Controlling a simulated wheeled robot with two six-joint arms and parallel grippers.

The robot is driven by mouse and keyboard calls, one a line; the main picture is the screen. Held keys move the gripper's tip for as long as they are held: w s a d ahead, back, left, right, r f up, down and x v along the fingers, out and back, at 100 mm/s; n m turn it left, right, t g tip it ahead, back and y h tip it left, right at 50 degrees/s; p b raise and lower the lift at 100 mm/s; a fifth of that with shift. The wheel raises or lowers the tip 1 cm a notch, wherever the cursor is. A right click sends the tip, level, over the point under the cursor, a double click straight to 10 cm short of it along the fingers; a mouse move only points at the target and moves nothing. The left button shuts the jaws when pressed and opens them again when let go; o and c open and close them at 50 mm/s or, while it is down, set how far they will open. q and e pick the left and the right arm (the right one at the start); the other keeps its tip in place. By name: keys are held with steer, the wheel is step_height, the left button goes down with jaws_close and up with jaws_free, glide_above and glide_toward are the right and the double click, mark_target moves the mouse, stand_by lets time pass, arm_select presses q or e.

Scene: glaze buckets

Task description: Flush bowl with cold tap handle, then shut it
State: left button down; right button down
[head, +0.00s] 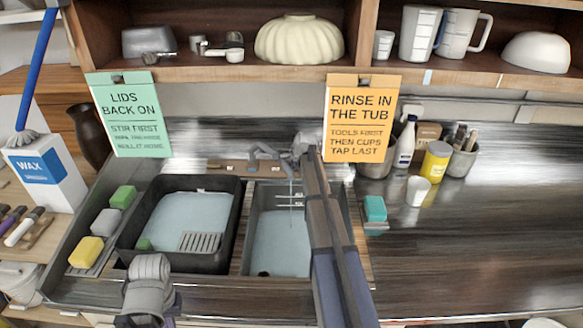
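The sink has a steel bowl (256,262) at the right, with pale blue-grey liquid or a pale floor inside. A grey tap (265,153) stands behind it, its spout near the bowl's back edge. A thin vertical streak hangs over the bowl; I cannot tell if it is water. My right gripper (302,150) is at the right side of the tap, where a cold handle is hidden or too small to make out. Its fingers are too small to tell open from shut. My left arm (150,280) shows low at the front left; its fingertips are not visible.
A black tub (128,238) with a grate sits left of the bowl. Sponges (86,250) line the left ledge, and a teal sponge (375,208) lies at the right. Bottles and a yellow jar (436,162) stand at the back right. The right counter (480,230) is mostly clear.

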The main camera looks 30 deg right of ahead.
steer(key=shift+m, duration=0.5)
steer(key=c, duration=0.9)
jaws_free()
steer(key=shift+o, duration=0.2)
steer(key=shift+s+r, duration=0.1)
steer(key=d+p+v, duration=0.1)
steer(key=p+v, duration=0.5)
steer(key=v, duration=0.1)
steer(key=shift+s+a+r, duration=0.15)
steer(key=shift+s+a, duration=0.1)
steer(key=shift+a, duration=0.3)
